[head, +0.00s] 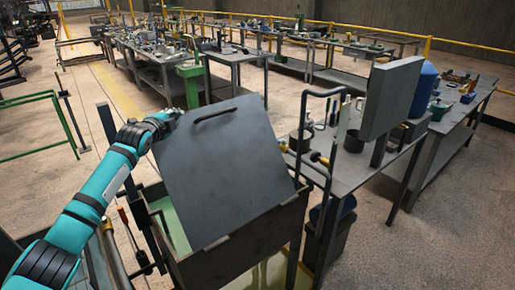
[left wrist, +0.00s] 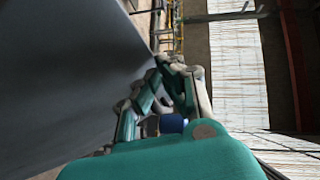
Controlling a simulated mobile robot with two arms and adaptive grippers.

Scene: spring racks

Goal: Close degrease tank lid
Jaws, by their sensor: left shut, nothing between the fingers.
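The degrease tank lid (head: 225,170) is a dark grey flat plate with a bar handle (head: 214,115) near its top edge. It stands tilted up on the tank (head: 255,240), and greenish interior shows at the tank's left side. My left gripper (head: 172,114) is at the lid's upper left corner, partly hidden there. In the left wrist view its fingers (left wrist: 172,66) come together, shut and empty, beside the lid's grey face (left wrist: 70,80). I cannot tell whether they touch the lid. My right gripper is not in view.
A workbench (head: 350,170) with tools, cans and an upright grey panel (head: 391,97) stands to the right of the tank. A bent dark pipe (head: 319,92) rises just right of the lid. A green rail (head: 35,98) stands at left, with open floor beyond it.

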